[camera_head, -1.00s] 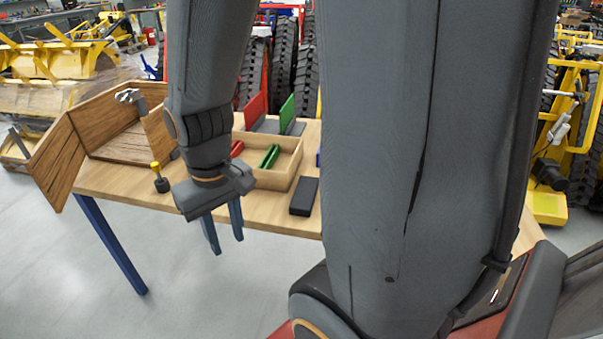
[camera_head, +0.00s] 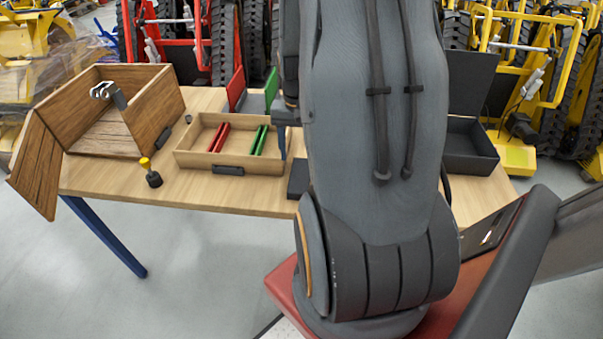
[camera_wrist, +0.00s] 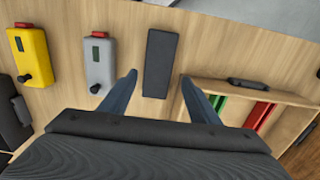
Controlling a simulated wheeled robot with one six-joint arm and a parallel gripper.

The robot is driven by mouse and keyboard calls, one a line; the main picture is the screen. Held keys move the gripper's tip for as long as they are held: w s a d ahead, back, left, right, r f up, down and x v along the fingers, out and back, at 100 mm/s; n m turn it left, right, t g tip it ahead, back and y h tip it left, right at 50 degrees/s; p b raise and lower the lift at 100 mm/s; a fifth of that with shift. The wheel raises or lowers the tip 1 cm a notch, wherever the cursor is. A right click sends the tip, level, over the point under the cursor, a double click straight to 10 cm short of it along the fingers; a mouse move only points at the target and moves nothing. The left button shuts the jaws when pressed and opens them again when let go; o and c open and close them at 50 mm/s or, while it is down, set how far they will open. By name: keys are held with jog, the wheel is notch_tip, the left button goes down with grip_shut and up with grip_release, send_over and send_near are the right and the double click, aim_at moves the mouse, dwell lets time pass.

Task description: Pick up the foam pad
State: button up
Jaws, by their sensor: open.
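The foam pad (camera_wrist: 161,63) appears to be the dark grey, flat rectangular block lying on the wooden table. In the wrist view it lies between and just beyond my two blue fingers. In the head view, only the left part of the pad (camera_head: 297,180) shows beside my arm. My gripper (camera_wrist: 158,78) is open, with nothing held between its fingers. I cannot tell its exact height above the pad. In the head view my arm hides most of the gripper; a blue finger shows near the tray's right end.
A wooden tray (camera_head: 185,160) with red and green strips stands close to the pad. Grey (camera_wrist: 99,62) and yellow (camera_wrist: 33,55) devices lie on its other side. A wooden cabinet (camera_head: 165,110) with an open door stands left, and an open black box (camera_head: 485,163) right.

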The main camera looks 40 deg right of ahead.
aim_at(300, 175)
jog(key=shift+s+d+f, duration=0.1)
jog(key=shift+d+f, duration=0.1)
jog(key=shift+f, duration=0.1)
jog(key=shift+f+p, duration=1.05)
jog(key=shift+f, duration=2.6)
jog(key=c, duration=0.8)
